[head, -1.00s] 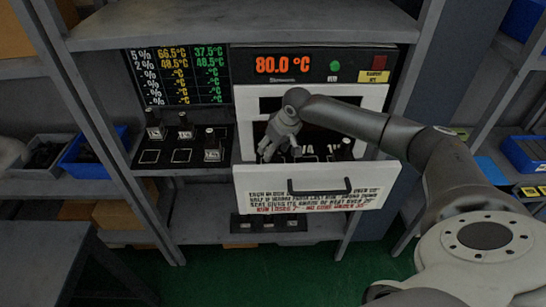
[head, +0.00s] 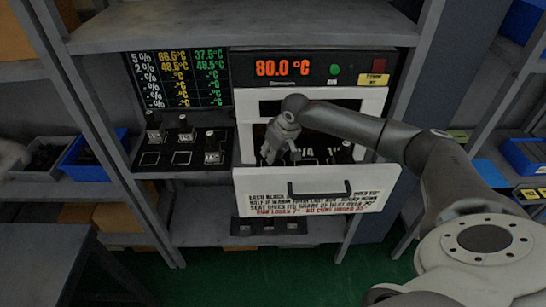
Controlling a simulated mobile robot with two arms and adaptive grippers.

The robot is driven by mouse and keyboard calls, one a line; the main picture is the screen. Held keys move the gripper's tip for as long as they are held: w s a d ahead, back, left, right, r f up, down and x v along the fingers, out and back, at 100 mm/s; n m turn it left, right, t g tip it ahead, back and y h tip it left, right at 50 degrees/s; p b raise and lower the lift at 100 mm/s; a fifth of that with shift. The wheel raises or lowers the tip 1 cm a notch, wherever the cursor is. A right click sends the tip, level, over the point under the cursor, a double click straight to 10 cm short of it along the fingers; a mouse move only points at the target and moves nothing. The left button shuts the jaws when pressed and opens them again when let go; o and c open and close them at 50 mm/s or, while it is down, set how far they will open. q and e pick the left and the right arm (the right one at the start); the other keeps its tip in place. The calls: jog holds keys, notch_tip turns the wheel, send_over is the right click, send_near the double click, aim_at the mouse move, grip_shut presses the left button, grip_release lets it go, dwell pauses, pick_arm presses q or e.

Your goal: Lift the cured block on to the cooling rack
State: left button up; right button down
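My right gripper (head: 281,155) points down into the open front of the oven (head: 245,105), behind its lowered white door (head: 250,180). Its fingertips are partly hidden by the door, and I cannot tell whether they hold anything. Three similar blocks stand on the black slotted tray (head: 150,158) left of the oven: one at the left (head: 153,124), one in the middle (head: 186,127), one at front right (head: 212,150). Which block is cured is not clear. My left gripper is out of view.
The oven display (head: 283,68) reads 80.0 °C. A board (head: 180,78) lists percentages and temperatures. The door has a dark handle (head: 320,190) and printed text. A low black rack (head: 268,226) sits under the door. Shelf posts (head: 95,130) flank the bay.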

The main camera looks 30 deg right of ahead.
notch_tip(320, 180, up, 18)
jog(key=b, duration=0.4)
jog(key=s+d+b, duration=0.2)
jog(key=s+b, duration=0.4)
jog(key=s, duration=1.2)
